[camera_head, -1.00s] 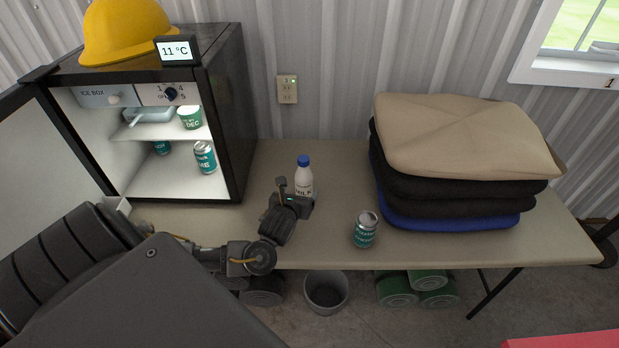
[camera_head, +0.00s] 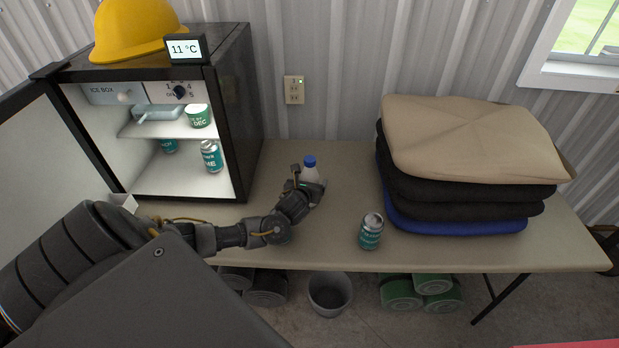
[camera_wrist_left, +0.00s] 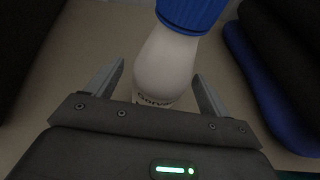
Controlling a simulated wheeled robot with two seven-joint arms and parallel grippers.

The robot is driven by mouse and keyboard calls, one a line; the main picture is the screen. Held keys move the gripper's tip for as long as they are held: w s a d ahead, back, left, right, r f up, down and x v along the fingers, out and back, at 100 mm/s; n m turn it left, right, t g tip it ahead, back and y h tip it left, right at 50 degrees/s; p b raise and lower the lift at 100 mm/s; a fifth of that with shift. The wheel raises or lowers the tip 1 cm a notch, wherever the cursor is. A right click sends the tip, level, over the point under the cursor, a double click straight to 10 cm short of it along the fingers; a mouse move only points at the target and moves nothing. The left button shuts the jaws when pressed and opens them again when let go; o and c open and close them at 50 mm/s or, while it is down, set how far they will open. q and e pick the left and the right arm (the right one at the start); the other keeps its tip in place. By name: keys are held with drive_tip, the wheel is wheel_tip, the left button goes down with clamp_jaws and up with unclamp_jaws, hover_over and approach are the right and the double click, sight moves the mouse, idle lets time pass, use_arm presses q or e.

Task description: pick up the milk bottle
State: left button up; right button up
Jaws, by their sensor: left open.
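The milk bottle (camera_head: 310,173) is white with a blue cap and stands upright on the table (camera_head: 330,215), in front of the wall. My left gripper (camera_head: 308,186) is at the bottle, and its hand hides the bottle's lower part in the head view. In the left wrist view the bottle (camera_wrist_left: 165,65) stands between the two open fingers of the left gripper (camera_wrist_left: 160,88), with a visible gap on each side. Its cap points up and away. My right gripper is not in view.
An open small fridge (camera_head: 238,120) with cans and a tub stands at the left, a yellow helmet (camera_head: 138,32) on top. A teal can (camera_head: 370,232) stands right of the bottle. Folded cloths (camera_head: 470,140) are stacked at the right. A bin (camera_head: 330,292) is below the table.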

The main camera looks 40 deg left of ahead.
use_arm(q)
drive_tip(key=shift+w+a+f, duration=0.2)
drive_tip(key=shift+w+f, duration=0.05)
drive_tip(key=shift+w, duration=0.25)
drive_tip(key=c, duration=1.3)
